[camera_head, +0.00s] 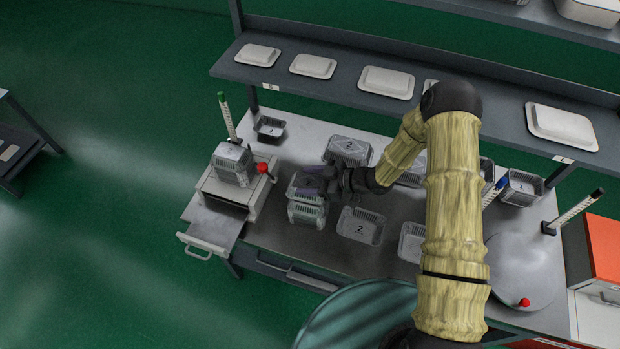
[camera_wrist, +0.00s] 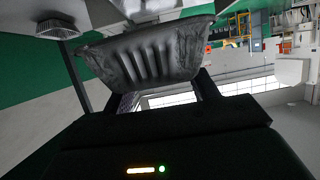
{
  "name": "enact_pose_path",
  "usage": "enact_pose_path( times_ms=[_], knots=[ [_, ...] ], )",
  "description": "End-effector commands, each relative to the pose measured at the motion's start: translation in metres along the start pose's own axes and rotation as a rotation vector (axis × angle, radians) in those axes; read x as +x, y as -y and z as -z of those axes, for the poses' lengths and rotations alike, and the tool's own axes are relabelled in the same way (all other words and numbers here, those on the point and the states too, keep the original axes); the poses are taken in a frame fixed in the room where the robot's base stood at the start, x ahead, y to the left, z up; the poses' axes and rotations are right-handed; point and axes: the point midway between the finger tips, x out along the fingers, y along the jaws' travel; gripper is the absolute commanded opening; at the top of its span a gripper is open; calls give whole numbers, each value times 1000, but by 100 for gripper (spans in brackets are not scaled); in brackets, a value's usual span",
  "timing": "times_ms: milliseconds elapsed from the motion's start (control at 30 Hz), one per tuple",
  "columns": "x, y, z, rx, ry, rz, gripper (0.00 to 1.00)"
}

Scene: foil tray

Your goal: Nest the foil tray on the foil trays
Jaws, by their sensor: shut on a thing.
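My gripper (camera_head: 318,184) is shut on a foil tray (camera_head: 298,191), a ribbed silver tray at the left middle of the table. In the wrist view the held tray (camera_wrist: 150,52) fills the upper middle, its ribbed wall towards the camera, between my gripper's fingers (camera_wrist: 165,88). In the head view foil trays (camera_head: 306,214) show directly below and in front of the held one. The dark gripper hides part of the held tray, and I cannot tell whether it touches the trays beneath.
A white device (camera_head: 236,190) with a red knob stands close on the left, a foil tray (camera_head: 232,161) on it. A tray marked 2 (camera_head: 360,226) lies to the right; another group (camera_head: 347,149) stands behind. A shelf (camera_head: 340,85) with pale lids runs along the back.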

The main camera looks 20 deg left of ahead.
Motion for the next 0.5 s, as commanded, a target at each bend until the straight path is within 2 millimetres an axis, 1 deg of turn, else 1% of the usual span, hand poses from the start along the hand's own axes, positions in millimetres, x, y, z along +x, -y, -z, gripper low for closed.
enact_pose_path(
  times_ms=[33, 500],
  knots=[
    [3, 1, -6, 0, 0, 1, 38],
    [14, -2, -44, 4, -1, -9, 38]
  ],
)
